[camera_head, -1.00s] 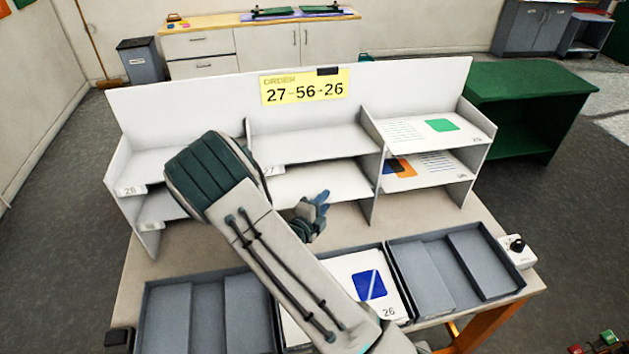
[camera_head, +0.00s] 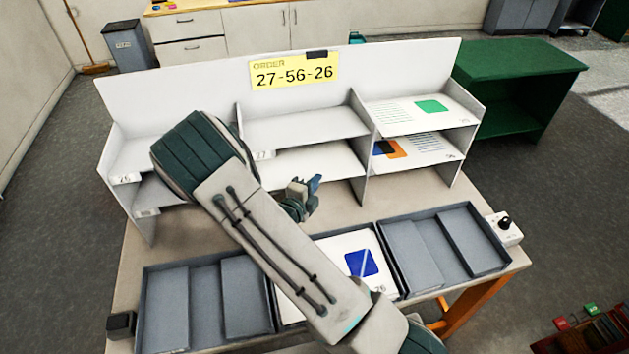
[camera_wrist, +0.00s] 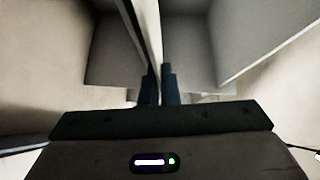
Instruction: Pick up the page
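One page with a blue square (camera_head: 361,262) lies in the middle tray, partly hidden by my arm. A page with an orange and blue square (camera_head: 420,149) lies on the lower right shelf. A page with a green square (camera_head: 432,107) lies on the upper right shelf. My gripper (camera_head: 314,184) is in front of the lower middle shelf, above the table and apart from these pages. In the wrist view its two dark fingers (camera_wrist: 159,86) are nearly together, with no page visible between them; a shelf divider edge shows beyond.
The white shelf unit (camera_head: 205,82) carries a yellow order sign (camera_head: 293,71) reading 27-56-26. Grey trays stand at the left (camera_head: 205,258) and right (camera_head: 385,226) of the front edge. A small control box (camera_head: 508,230) sits at the table's right edge. The middle shelves look empty.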

